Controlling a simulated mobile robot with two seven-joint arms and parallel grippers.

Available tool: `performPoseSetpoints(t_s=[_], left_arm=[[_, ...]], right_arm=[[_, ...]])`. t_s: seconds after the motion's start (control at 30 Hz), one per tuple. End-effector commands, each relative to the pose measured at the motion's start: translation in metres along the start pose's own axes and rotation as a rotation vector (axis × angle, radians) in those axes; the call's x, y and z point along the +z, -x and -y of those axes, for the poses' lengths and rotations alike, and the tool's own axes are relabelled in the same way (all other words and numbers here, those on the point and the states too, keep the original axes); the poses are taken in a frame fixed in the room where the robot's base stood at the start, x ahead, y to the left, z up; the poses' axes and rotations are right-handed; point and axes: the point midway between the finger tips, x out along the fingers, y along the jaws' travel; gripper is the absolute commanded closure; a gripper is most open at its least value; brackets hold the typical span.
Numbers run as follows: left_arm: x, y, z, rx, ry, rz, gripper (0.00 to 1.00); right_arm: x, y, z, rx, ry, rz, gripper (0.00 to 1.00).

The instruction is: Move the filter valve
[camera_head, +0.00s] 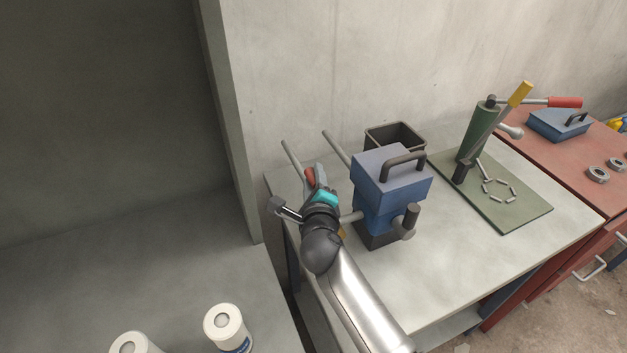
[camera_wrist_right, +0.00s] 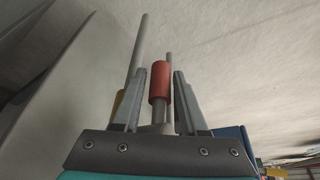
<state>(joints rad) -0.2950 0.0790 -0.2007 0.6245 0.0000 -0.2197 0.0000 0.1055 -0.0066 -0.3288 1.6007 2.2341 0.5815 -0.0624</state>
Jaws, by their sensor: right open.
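A red cylindrical grip on a grey stem, which looks like the filter valve handle (camera_head: 310,178), is at the left of the blue box machine (camera_head: 378,184). In the right wrist view the red handle (camera_wrist_right: 159,82) stands upright between the two grey fingers. My right gripper (camera_head: 317,172) is open around it, with a visible gap on either side. The handle's lower mount is hidden by the gripper. My left gripper is not in view.
Two grey rods (camera_head: 336,148) rise behind the gripper near the wall. A dark open bin (camera_head: 396,134) stands behind the blue machine. A green lever press (camera_head: 478,132) is to the right. The front of the grey table (camera_head: 440,262) is clear.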

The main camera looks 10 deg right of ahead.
Motion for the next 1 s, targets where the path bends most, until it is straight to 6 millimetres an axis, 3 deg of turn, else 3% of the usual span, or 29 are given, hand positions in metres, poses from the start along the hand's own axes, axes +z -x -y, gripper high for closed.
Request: performPoseSetpoints(t_s=[0.3, 0.7, 1.0], left_arm=[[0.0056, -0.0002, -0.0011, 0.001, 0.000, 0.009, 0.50], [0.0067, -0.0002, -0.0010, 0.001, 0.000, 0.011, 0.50], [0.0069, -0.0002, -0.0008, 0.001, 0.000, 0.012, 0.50]], right_arm=[[0.0002, -0.0018, 0.0001, 0.000, -0.001, 0.000, 0.58], [0.0001, -0.0015, -0.0001, 0.001, 0.000, 0.000, 1.00], [-0.0001, -0.0015, -0.0003, 0.001, 0.000, 0.000, 1.00]])
